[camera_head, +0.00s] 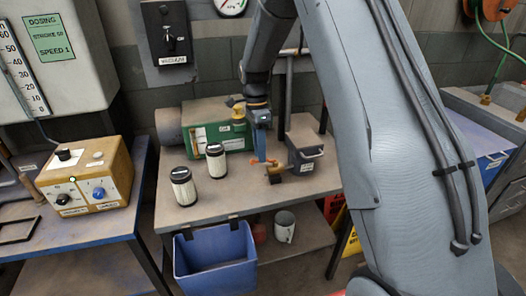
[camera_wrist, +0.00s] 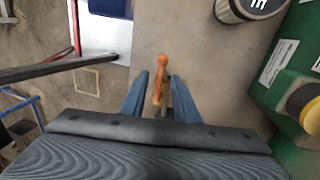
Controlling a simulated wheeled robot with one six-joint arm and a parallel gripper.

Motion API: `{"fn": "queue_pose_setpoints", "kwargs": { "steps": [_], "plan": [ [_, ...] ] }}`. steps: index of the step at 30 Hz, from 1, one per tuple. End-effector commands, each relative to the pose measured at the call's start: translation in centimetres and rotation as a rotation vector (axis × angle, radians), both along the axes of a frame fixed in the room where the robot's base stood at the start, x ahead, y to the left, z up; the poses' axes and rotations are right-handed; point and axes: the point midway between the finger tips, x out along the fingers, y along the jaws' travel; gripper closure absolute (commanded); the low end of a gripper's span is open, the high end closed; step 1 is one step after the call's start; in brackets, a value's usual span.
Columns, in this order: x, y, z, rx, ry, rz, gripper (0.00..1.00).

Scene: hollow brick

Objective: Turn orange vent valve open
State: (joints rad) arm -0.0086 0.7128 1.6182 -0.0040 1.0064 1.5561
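The orange vent valve handle (camera_wrist: 161,70) shows in the wrist view between and a little beyond my two blue fingertips. It looks like a slim lever with a rounded end. My gripper (camera_wrist: 158,84) is open, with one finger on each side of the handle and a small gap visible on both sides. In the head view my gripper (camera_head: 261,147) points down over the workbench, and the orange handle (camera_head: 267,162) shows at its tips. The lower part of the valve is mostly hidden by my gripper.
A green machine (camera_head: 217,133) with a yellow cap stands behind my gripper. Two white-labelled canisters (camera_head: 183,190) (camera_head: 216,163) stand to the left. A dark vise-like block (camera_head: 304,157) is close on the right. A blue bin (camera_head: 215,262) hangs at the bench (camera_head: 215,202) front.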

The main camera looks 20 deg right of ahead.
Motion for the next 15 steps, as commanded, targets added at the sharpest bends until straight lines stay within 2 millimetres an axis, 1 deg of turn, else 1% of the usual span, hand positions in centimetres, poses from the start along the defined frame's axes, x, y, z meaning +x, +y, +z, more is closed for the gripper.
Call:
{"fn": "queue_pose_setpoints", "kwargs": {
  "steps": [3,6,13,14,15],
  "plan": [
    [-0.28,-0.12,-0.94,0.0,0.002,-0.001,0.72],
    [-0.3,-0.19,-1.31,0.001,0.0,-0.002,0.72],
    [-0.28,-0.3,-1.4,0.0,-0.001,-0.004,0.72],
    [-0.28,-0.31,-1.4,0.0,-0.001,-0.004,0.76],
    [-0.28,-0.32,-1.4,0.0,-0.001,-0.004,0.82]
  ]
}}
